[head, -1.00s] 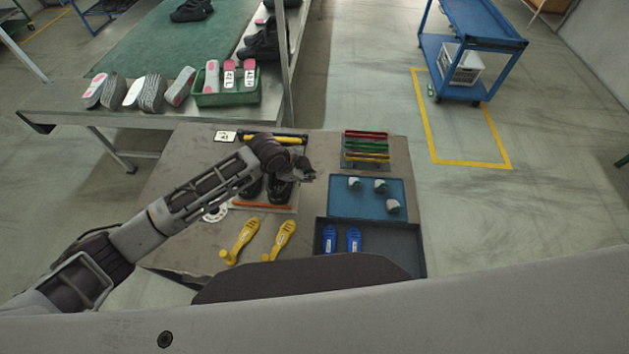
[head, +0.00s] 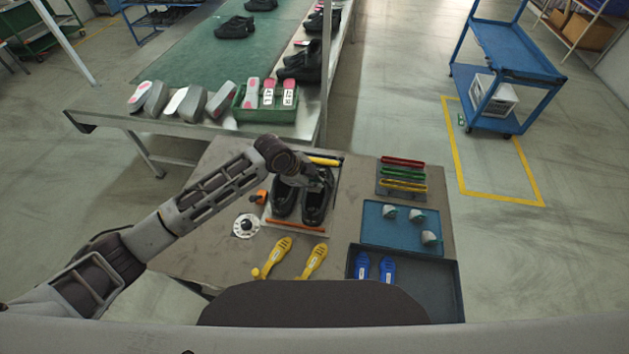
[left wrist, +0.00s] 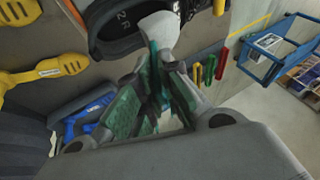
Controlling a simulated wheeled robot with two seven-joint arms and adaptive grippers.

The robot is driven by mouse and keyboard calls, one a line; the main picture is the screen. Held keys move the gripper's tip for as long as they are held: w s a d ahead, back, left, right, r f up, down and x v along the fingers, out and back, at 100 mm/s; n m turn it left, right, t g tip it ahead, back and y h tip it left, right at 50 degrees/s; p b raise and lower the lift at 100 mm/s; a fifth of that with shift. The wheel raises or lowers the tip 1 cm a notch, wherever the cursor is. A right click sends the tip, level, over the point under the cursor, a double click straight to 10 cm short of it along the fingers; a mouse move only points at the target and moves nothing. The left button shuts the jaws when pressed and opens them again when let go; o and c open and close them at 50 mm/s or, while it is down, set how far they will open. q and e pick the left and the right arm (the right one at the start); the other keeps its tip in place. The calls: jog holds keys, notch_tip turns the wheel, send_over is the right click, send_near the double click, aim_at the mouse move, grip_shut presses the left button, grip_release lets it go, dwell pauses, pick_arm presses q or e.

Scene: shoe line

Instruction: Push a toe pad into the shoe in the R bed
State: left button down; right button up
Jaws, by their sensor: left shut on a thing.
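Two black shoes stand side by side in a fixture on the table in the head view, the left-hand shoe (head: 286,200) and the shoe in the right-hand bed (head: 317,206). My left gripper (head: 322,178) is over the far part of the right-hand shoe. In the left wrist view its green-padded fingers (left wrist: 155,85) are shut on a pale grey toe pad (left wrist: 158,28). The pad is at the opening of the black shoe (left wrist: 110,35), whose insole reads "2 R". I cannot tell how deep the pad is. My right gripper is not in view.
Several toe pads, such as one grey one (head: 430,238), lie in the blue tray (head: 375,235). Yellow shoe-shaped tools (head: 315,260) lie in front of the fixture. A dark tray (head: 430,285) holds blue ones (head: 388,268). Coloured bars (head: 402,174) stand at the back right.

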pick_arm(q)
jog(key=shift+s+d+m, duration=0.1)
jog(key=shift+s+m, duration=0.05)
jog(key=shift+m, duration=0.15)
dwell(0.5)
jog(key=shift+f, duration=0.35)
jog(key=shift+w+d+f+b, duration=0.1)
jog(key=shift+w+f+b, duration=0.3)
jog(key=shift+f+b, duration=1.15)
jog(key=shift+w+f+b, duration=0.35)
jog(key=shift+f+b, duration=1.05)
jog(key=shift+f, duration=0.2)
jog(key=shift+w+d+f+b, duration=0.1)
jog(key=shift+w+f+b, duration=0.3)
jog(key=shift+f+b, duration=1.15)
jog(key=shift+w+d+f+b, duration=0.2)
jog(key=shift+w+b, duration=0.1)
jog(key=shift+w, duration=0.65)
jog(key=shift+w+d+f+b, duration=0.15)
jog(key=shift+w+b, duration=0.1)
jog(key=shift+w, duration=0.65)
jog(key=shift+r, duration=0.1)
